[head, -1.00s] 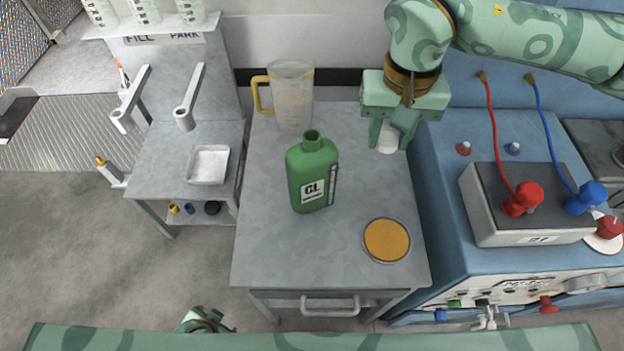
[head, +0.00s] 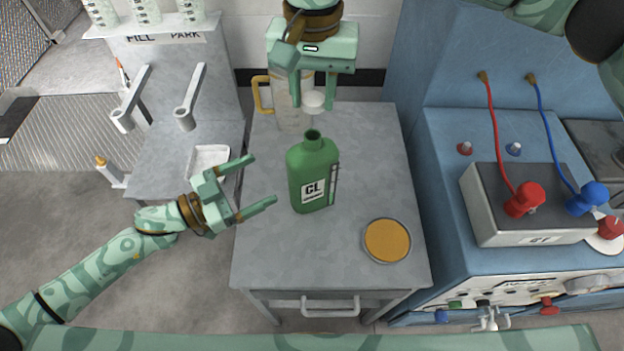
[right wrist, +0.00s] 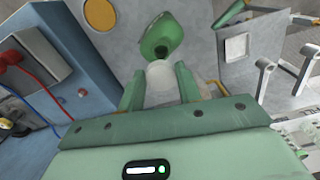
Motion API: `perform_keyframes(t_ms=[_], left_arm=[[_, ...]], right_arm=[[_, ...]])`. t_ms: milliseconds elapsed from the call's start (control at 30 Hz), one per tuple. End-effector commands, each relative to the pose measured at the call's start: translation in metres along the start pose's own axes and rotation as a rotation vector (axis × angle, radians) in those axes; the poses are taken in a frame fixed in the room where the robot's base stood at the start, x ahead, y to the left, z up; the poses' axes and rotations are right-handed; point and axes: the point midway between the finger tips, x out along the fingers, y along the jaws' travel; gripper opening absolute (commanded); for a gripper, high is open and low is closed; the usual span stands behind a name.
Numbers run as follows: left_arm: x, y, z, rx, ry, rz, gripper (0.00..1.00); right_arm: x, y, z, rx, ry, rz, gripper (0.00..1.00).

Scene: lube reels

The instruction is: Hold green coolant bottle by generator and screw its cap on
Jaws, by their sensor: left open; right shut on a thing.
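The green coolant bottle (head: 312,172) with a "CL" label stands upright and uncapped on the grey table (head: 280,255); it also shows in the right wrist view (right wrist: 160,38). My right gripper (head: 312,98) is shut on the white cap (head: 313,103) and holds it in the air above the bottle's neck, apart from it. The cap also shows between the fingers in the right wrist view (right wrist: 161,80). My left gripper (head: 262,182) is open and empty, to the left of the bottle, its fingers pointing toward it without touching. The blue generator (head: 440,180) stands to the right.
A clear jug (head: 290,105) with a yellow handle stands behind the bottle, partly hidden by my right gripper. A round orange-topped dish (head: 387,240) lies at the table's front right. A white tray (head: 205,152) is on the left bench. A battery (head: 525,225) sits on the generator.

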Motion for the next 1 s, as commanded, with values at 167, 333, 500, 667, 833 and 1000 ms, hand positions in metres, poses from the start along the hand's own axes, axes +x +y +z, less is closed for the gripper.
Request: perform_keyframes(t_ms=[167,333,500,667,833,1000], left_arm=[[-0.01,0.005,0.0,-0.067,0.001,0.121,0.84],[-0.011,0.006,0.0,-0.076,0.003,0.134,0.84],[-0.011,0.006,0.0,-0.075,0.004,0.132,0.84],[-0.001,0.007,-0.001,-0.074,0.007,0.132,0.84],[0.026,0.011,-0.002,-0.074,0.008,0.132,0.84],[0.06,0.015,-0.002,-0.074,0.008,0.132,0.84]], right_arm=[[-0.001,-0.002,0.0,0.001,0.001,0.0,0.13],[-0.001,-0.002,0.0,0.001,0.001,0.0,0.13],[-0.001,-0.002,0.0,0.001,0.001,0.0,0.13],[-0.001,-0.002,0.0,0.001,0.001,0.0,0.13],[-0.001,-0.002,0.0,0.001,0.001,0.0,0.13],[-0.001,-0.002,0.0,0.001,0.001,0.0,0.13]])
